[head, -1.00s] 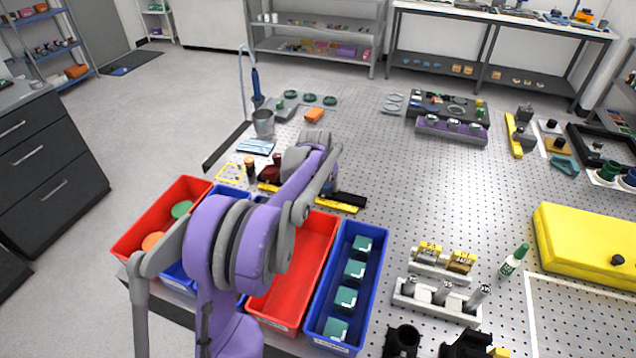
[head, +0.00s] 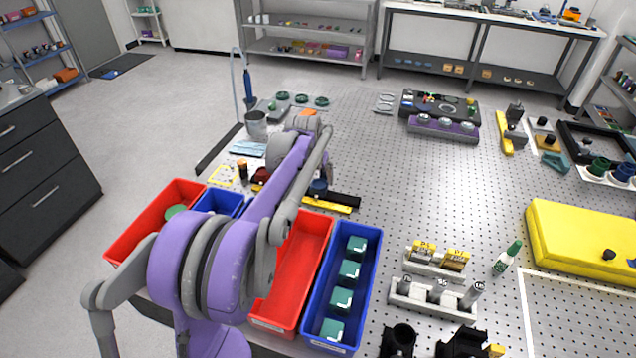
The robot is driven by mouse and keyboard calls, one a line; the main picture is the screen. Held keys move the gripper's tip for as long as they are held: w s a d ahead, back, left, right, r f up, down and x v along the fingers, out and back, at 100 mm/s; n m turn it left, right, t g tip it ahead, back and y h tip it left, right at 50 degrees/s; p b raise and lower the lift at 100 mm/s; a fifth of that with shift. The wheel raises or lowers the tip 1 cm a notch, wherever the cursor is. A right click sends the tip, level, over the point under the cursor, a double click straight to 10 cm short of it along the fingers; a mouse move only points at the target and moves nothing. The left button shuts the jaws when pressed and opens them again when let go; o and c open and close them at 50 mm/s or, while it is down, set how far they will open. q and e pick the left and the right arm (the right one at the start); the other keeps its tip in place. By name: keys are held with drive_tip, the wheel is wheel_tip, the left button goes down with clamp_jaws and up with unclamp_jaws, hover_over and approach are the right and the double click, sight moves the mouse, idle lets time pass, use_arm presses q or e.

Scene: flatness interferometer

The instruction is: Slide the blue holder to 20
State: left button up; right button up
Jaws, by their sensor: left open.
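The blue holder (head: 318,187) is a small dark blue piece at the black rail with a yellow scale (head: 335,203), just right of my left forearm. The scale marks are too small to read, and my arm hides the rail's middle. A dark red piece (head: 262,175) shows left of the arm. My left arm reaches up from the lower left across the bins. My left gripper (head: 303,124) is at its far end, beyond the rail and apart from the blue holder in the picture. It is open; its fingers are hardly visible. My right gripper is not in view.
Red bins (head: 290,270) and a blue bin with teal blocks (head: 345,285) stand in front of the rail. A grey cup (head: 256,125), an orange block (head: 308,112) and green discs lie behind. The perforated plate (head: 400,180) right of the rail is mostly clear.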

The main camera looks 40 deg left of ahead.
use_arm(q)
drive_tip(key=v, duration=0.5)
idle(0.8)
